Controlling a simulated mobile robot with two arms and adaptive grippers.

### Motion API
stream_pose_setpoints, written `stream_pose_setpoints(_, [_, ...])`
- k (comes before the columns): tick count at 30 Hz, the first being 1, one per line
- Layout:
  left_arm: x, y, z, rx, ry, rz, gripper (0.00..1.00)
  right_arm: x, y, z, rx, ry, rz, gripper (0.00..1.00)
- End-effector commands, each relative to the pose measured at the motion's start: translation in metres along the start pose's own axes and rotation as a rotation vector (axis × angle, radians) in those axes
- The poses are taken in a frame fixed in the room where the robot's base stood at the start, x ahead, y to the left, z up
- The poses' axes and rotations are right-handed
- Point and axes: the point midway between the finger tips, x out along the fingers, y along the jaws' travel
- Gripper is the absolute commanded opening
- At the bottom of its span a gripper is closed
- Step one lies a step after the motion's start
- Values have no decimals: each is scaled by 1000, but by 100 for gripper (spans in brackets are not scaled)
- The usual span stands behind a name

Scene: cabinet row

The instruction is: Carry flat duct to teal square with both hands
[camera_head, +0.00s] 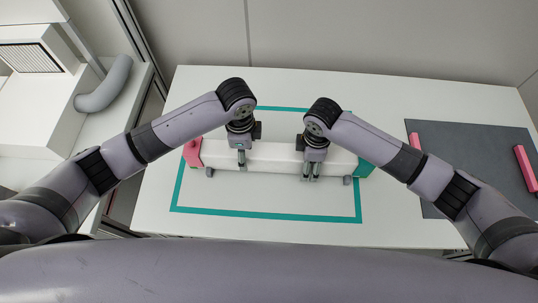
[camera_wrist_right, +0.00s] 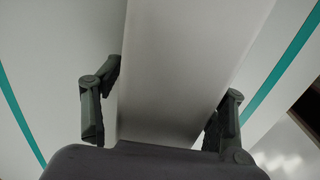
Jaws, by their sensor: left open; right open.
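The flat duct (camera_head: 272,157) is a long white bar with a pink left end and a teal right end. It lies crosswise over the teal square (camera_head: 262,215), an outline on the white table; its teal end reaches the square's right line. My left gripper (camera_head: 242,160) is open at the duct, left of its middle. My right gripper (camera_head: 311,172) is open at the duct, right of its middle. In the right wrist view, the duct (camera_wrist_right: 190,50) runs between the spread fingers of the right gripper (camera_wrist_right: 163,105); finger contact is unclear.
The white table (camera_head: 420,95) has clear room behind the duct and in front of it. A dark grey mat (camera_head: 475,150) with pink bars (camera_head: 526,168) lies at the right. A white unit with a grey curved pipe (camera_head: 105,88) stands at the left, beyond a gap.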

Motion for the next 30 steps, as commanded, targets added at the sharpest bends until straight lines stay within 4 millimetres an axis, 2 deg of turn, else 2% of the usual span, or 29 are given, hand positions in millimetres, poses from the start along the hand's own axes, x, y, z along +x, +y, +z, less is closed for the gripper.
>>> stream_pose_setpoints(3, [-28,-1,0,2,1,-5,66,0,0,0,0,0,0,66])
stream_pose_setpoints(9, [-62,-1,0,1,0,-2,66,0,0,0,0,0,0,66])
stream_pose_setpoints(14, [-75,0,0,-1,0,0,66,-1,0,0,0,0,0,66])
stream_pose_setpoints(17, [-77,0,0,0,-1,0,66,-8,1,0,0,1,1,66])
stream_pose_setpoints(20, [-77,0,0,0,-1,0,66,-24,1,0,0,2,3,66])
stream_pose_setpoints(30, [-76,0,0,0,-1,0,66,-94,1,0,-1,2,5,66])
